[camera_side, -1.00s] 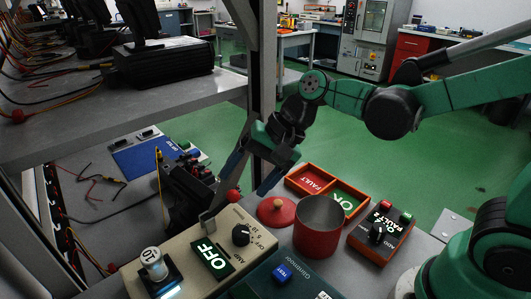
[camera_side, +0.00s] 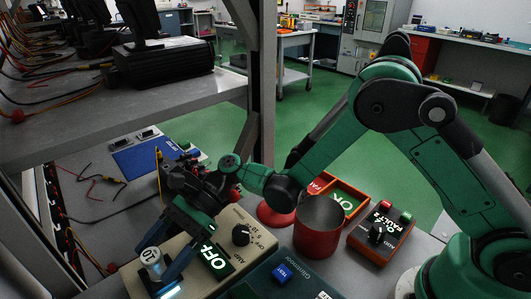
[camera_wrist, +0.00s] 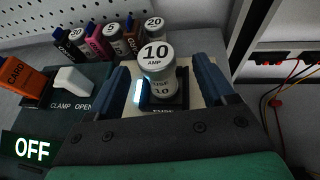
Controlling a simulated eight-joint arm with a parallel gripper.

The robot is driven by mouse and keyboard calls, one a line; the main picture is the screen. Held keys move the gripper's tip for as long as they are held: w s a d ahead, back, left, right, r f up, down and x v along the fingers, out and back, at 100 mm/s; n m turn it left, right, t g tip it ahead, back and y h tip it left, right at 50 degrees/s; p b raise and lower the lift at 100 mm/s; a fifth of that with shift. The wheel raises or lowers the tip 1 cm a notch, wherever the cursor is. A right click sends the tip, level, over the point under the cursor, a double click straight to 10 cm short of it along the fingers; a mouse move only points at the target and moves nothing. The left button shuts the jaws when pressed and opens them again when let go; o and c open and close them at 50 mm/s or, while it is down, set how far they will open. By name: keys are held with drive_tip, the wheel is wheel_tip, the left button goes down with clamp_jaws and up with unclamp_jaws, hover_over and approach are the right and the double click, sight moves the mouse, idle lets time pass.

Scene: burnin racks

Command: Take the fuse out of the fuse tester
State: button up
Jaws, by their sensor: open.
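The fuse (camera_wrist: 157,72) is a white cylinder with a grey band, marked 10 AMP on its cap. It stands upright in the dark socket of the fuse tester, and it also shows in the side view (camera_side: 151,258). The fuse tester (camera_side: 177,248) is a beige box with an OFF display (camera_side: 215,259) and a black knob (camera_side: 241,235). My gripper (camera_wrist: 165,85) is open, with one blue finger on each side of the fuse. In the side view the fingers (camera_side: 160,262) reach down beside it. I cannot tell whether either finger touches it.
A switch marked CLAMP OPEN (camera_wrist: 71,80) is left of the fuse. A red canister (camera_side: 316,235), an orange FAULT/OK tray (camera_side: 347,194) and a control box (camera_side: 379,236) stand to the right. A rack post (camera_side: 261,100) rises behind.

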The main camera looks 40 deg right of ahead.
drive_tip(key=shift+x, duration=0.8)
clamp_jaws()
